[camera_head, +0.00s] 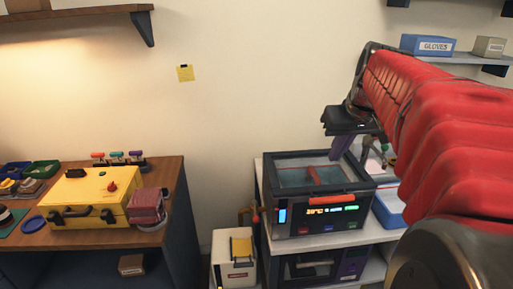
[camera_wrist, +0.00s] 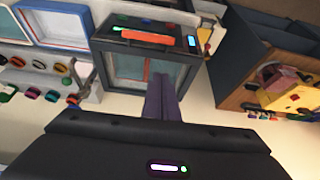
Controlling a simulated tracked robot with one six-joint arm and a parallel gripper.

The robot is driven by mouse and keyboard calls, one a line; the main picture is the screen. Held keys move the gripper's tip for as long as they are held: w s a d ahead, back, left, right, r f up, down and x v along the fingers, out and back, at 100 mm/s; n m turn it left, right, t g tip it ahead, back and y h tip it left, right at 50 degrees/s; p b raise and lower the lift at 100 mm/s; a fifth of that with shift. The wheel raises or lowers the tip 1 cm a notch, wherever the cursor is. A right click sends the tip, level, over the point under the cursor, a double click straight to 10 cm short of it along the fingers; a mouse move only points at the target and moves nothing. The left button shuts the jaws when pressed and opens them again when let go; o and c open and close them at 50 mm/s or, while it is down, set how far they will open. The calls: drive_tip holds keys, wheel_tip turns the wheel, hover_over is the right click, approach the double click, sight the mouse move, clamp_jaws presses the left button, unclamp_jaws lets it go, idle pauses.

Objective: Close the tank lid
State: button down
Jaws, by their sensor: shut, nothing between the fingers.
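The tank (camera_head: 292,222) is a dark box on the white bench, with a lit display on its front. Its lid (camera_head: 283,161) is a dark frame with a clear pane and an orange handle (camera_head: 330,198) at the front edge. The lid appears to lie flat on the tank; a small gap cannot be ruled out. The lid (camera_wrist: 190,72) and handle (camera_wrist: 147,37) also show in the wrist view. My gripper (camera_head: 335,157) is above the rear right of the tank, its purple fingers together and empty. In the wrist view the fingers (camera_wrist: 161,80) overlap the pane; contact is not clear.
A yellow case (camera_head: 90,198) and a dark red block (camera_head: 147,205) sit on the wooden table at left. A white container (camera_head: 233,262) stands between table and bench. A blue-edged tray (camera_head: 388,208) is right of the tank. A shelf with a gloves box (camera_head: 428,46) hangs at upper right.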

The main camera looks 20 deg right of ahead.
drive_tip(key=d, duration=0.3)
drive_tip(key=shift+d+r, duration=0.25)
drive_tip(key=shift+d, duration=0.1)
drive_tip(key=shift+w, duration=0.1)
hover_over(332, 198)
wheel_tip(332, 198, down, 12)
drive_tip(key=shift+w+d+r, duration=0.1)
drive_tip(key=shift+w, duration=0.05)
drive_tip(key=shift+f, duration=0.5)
